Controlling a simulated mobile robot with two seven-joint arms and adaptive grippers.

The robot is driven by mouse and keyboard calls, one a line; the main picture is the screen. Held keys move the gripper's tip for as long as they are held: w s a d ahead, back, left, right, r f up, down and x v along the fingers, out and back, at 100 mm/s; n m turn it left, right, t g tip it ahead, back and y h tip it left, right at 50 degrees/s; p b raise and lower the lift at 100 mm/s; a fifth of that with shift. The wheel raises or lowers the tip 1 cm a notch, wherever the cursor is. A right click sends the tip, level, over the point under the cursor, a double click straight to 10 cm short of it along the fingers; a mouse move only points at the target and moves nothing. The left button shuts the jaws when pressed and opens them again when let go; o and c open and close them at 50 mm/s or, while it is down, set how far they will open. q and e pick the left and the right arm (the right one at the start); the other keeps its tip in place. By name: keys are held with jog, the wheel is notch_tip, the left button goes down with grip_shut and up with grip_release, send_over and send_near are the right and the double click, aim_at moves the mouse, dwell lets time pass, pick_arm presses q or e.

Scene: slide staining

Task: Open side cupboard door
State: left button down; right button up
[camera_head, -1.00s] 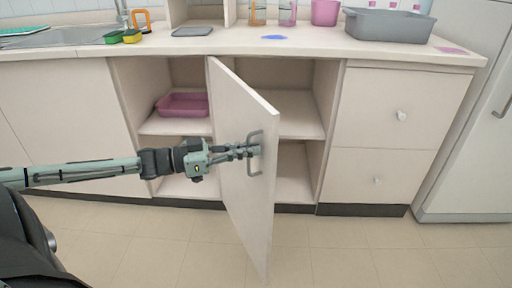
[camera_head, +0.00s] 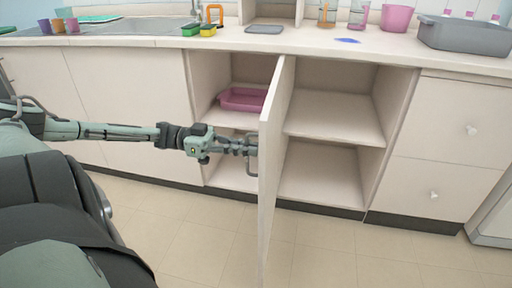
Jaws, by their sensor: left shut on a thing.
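The side cupboard door (camera_head: 275,165) is swung out from the counter front and shows nearly edge-on. Its grey bar handle (camera_head: 250,158) is on the face toward the left. My left gripper (camera_head: 248,146) comes in from the left and is shut on the handle. The cupboard inside (camera_head: 333,116) shows on both sides of the door, with empty shelves to the right. My right gripper is not in view.
A pink tray (camera_head: 242,99) sits on the cupboard's left shelf. Drawers (camera_head: 452,130) are to the right. The counter (camera_head: 330,44) above bears a grey bin (camera_head: 465,36), a pink bucket (camera_head: 397,18) and sponges (camera_head: 191,30). The floor (camera_head: 330,250) in front is clear.

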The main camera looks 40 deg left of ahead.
pick_arm(q)
jog(key=shift+s+a, duration=0.15)
jog(key=shift+a, duration=0.05)
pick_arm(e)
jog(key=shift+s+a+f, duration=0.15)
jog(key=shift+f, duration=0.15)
pick_arm(q)
jog(key=c, duration=1.9)
grip_release()
jog(key=shift+c, duration=0.2)
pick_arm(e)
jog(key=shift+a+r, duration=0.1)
pick_arm(q)
jog(key=v, duration=1.2)
